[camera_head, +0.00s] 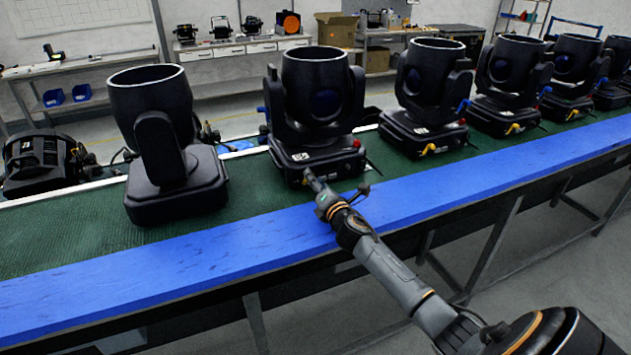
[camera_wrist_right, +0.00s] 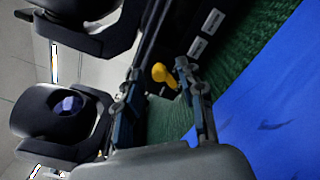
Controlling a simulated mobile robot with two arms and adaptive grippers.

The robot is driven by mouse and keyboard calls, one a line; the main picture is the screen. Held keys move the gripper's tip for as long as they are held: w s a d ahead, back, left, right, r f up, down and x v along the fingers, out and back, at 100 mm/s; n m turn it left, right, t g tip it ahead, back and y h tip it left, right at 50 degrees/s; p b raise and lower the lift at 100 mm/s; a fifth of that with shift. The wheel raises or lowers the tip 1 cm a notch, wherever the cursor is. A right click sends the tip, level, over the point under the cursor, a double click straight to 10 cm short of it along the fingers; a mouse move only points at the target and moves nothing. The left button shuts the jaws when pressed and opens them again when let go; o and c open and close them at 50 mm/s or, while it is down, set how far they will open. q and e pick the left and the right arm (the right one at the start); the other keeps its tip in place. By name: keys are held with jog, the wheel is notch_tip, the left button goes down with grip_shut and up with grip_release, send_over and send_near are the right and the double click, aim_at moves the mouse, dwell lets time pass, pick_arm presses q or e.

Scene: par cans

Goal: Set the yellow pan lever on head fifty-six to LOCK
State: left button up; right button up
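A black moving head (camera_head: 316,105) stands upright on the green belt, with a small white label on its base front; its number is too small to read. My right gripper (camera_head: 311,176) reaches the front of this base and hides part of it. In the right wrist view, a yellow lever (camera_wrist_right: 164,75) sticks out from the black base front. The two fingers of my right gripper (camera_wrist_right: 162,76) are apart, one on each side of the lever, with visible gaps. I cannot tell which marking the lever points to. My left gripper is out of view.
Another black head (camera_head: 160,140) stands turned away at left. Several more heads, including one nearby (camera_head: 431,95), line the green belt (camera_head: 70,235) to the right, with yellow levers on their bases. A blue rail (camera_head: 240,245) runs along the front edge.

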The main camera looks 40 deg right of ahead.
jog(key=shift+s, duration=0.1)
jog(key=v, duration=1.2)
jog(key=shift+a, duration=0.1)
dwell(0.4)
